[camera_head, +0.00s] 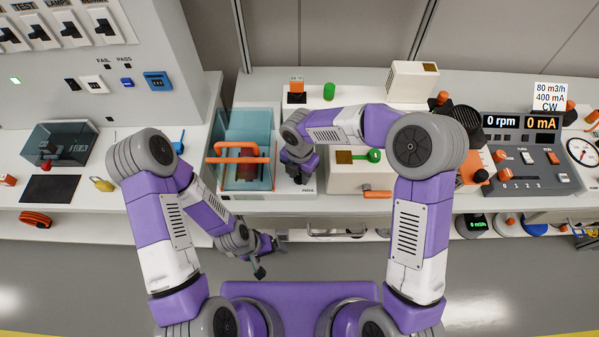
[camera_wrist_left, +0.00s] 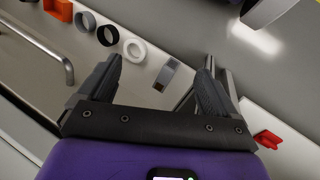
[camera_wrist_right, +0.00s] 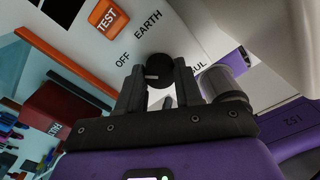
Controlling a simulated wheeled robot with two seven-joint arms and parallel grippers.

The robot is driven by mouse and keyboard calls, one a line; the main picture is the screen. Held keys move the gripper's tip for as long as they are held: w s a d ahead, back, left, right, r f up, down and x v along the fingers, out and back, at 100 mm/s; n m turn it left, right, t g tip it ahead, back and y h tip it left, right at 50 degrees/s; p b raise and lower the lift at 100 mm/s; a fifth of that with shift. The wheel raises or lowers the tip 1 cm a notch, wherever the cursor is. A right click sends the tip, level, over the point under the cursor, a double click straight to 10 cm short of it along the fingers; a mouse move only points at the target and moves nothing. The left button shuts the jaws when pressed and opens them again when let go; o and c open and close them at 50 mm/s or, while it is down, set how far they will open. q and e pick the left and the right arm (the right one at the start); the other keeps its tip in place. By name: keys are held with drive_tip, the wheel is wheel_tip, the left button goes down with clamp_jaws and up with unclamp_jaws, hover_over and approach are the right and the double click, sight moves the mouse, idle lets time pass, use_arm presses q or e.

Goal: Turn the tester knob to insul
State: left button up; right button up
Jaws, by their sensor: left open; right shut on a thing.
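The tester is a light box with an orange TEST button (camera_wrist_right: 107,19) and the printed labels OFF, EARTH and a partly hidden one ending in "UL". Its round black knob (camera_wrist_right: 158,70) sits below these labels in the right wrist view. A small pale mark shows on the knob's left side; I cannot tell which label it points to. My right gripper (camera_wrist_right: 159,82) is shut on the knob, one finger at each side. In the head view my right gripper (camera_head: 301,172) hides the knob. My left gripper (camera_head: 266,257) is open and empty, low in front of the counter.
A teal open-topped case (camera_head: 232,136) with an orange bar stands left of the right gripper. A light box with a green key-like part (camera_head: 374,155) is to its right. Below the counter, the left wrist view shows several rings (camera_wrist_left: 108,36) and a metal handle (camera_wrist_left: 38,40).

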sight(299, 176)
drive_tip(key=m, duration=1.1)
drive_tip(key=shift+m, duration=0.3)
drive_tip(key=m, duration=1.1)
drive_tip(key=shift+m, duration=0.4)
drive_tip(key=o, duration=1)
drive_tip(key=shift+o, duration=0.2)
wheel_tip(299, 176, up, 8)
drive_tip(key=shift+f+p, duration=0.15)
drive_tip(key=shift+p, duration=0.8)
